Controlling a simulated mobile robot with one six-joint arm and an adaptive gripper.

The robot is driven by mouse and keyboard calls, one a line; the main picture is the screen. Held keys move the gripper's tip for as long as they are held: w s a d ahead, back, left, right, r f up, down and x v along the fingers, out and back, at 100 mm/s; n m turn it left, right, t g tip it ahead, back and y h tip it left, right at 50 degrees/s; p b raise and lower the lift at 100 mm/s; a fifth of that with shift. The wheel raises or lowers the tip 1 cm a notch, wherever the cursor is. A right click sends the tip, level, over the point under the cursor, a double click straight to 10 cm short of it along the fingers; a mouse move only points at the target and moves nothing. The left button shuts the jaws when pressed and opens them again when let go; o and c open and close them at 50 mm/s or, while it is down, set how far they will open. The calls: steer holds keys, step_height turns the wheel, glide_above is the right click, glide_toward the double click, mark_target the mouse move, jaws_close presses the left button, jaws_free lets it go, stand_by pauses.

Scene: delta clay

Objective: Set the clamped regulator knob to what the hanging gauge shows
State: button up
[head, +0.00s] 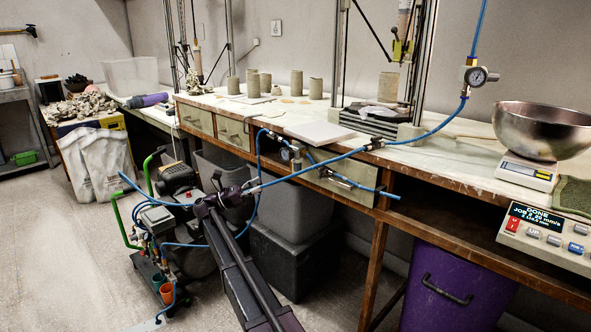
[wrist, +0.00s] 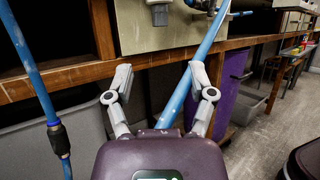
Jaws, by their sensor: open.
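The hanging gauge (head: 479,76) has a round white dial and a brass fitting, and hangs on a blue hose at the right; its reading is too small to make out. A small regulator with a round dial (head: 285,153) sits at the bench's front edge; I cannot clearly make out its knob. My gripper (head: 252,187) is in front of and below the bench edge, left of the drawer. In the wrist view my gripper (wrist: 161,82) is open with its fingers apart. A blue hose (wrist: 187,92) runs between the fingers in the picture; I see no grip on it.
Blue hoses (head: 345,155) cross in front of the workbench (head: 435,160). A compressor (head: 175,195) with green handles stands left of my arm. Grey bins (head: 290,225) and a purple bin (head: 450,290) fill the space underneath. The floor at far left is clear.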

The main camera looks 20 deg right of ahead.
mark_target(296, 168)
steer(key=shift+d, duration=0.15)
steer(key=shift+p+x, duration=2.65)
steer(key=shift+x, duration=4.1)
jaws_close()
